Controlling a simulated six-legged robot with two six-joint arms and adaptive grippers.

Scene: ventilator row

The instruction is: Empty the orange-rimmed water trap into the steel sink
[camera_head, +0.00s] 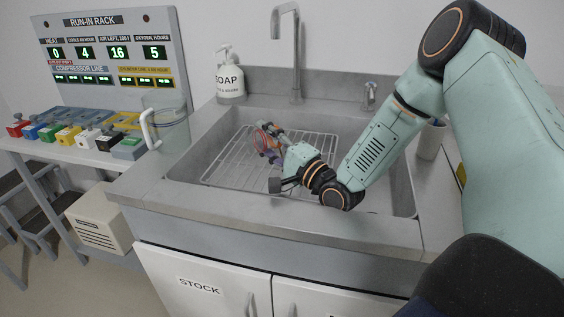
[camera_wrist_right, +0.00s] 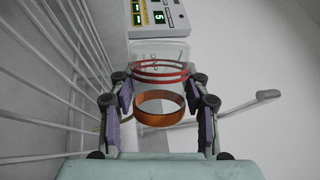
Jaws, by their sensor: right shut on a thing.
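The water trap (camera_head: 265,139) is between the fingers of my right gripper (camera_head: 270,146), above the wire rack in the steel sink (camera_head: 318,119). It is small and partly hidden by the fingers in the head view. In the right wrist view an orange ring (camera_wrist_right: 160,95) sits between the purple finger pads of my right gripper (camera_wrist_right: 159,100), with thin red rings just beyond it. The trap's body looks clear. I cannot tell whether water is in it. My left gripper is not in view.
A wire rack (camera_head: 225,160) covers much of the basin floor. A tap (camera_head: 296,55) and soap bottle (camera_head: 230,82) stand at the back. A clear jug (camera_head: 172,128) with a white handle stands at the left, beside the run-in rack (camera_head: 115,55). A cup (camera_head: 430,140) is at the right.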

